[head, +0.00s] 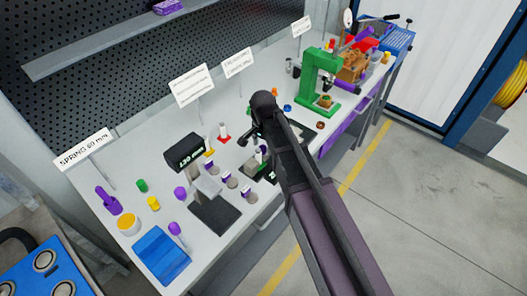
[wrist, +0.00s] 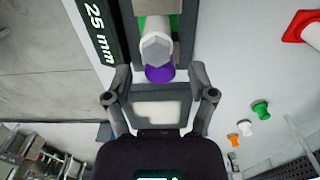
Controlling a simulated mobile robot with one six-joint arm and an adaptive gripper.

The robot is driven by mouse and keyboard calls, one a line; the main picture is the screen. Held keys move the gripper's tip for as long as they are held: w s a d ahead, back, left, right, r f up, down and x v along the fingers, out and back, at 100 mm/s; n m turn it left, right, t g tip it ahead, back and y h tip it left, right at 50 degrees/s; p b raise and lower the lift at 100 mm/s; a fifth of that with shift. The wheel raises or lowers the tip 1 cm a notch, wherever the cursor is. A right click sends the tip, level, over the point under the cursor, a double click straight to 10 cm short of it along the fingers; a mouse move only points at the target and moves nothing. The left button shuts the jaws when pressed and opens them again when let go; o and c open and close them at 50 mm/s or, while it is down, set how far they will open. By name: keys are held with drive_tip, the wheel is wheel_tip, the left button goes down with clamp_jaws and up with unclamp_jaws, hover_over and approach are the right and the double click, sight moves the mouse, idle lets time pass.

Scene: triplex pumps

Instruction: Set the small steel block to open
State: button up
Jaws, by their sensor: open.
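My gripper (wrist: 159,76) is open, its two fingertips apart on either side of a purple round piece. It also shows in the head view (head: 257,138), reaching down over the workbench. A pale grey hexagonal part (wrist: 155,46) stands against the purple piece (wrist: 160,74), with green behind it. A grey block-like surface (wrist: 158,6) shows at the top edge of the wrist view; I cannot tell whether it is the small steel block. A black label reading 25 mm (wrist: 97,32) lies to its left. Whether the fingers touch anything is unclear.
The white workbench (head: 108,180) carries a black 120 mm display box (head: 185,152), a dark pad (head: 214,215), a blue tray (head: 161,256) and several small coloured parts. A green press (head: 320,80) stands farther back. A perforated wall panel (head: 110,105) rises behind the bench.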

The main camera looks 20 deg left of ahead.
drive_tip(key=shift+f+b, duration=0.3)
drive_tip(key=shift+f, duration=0.2)
clamp_jaws()
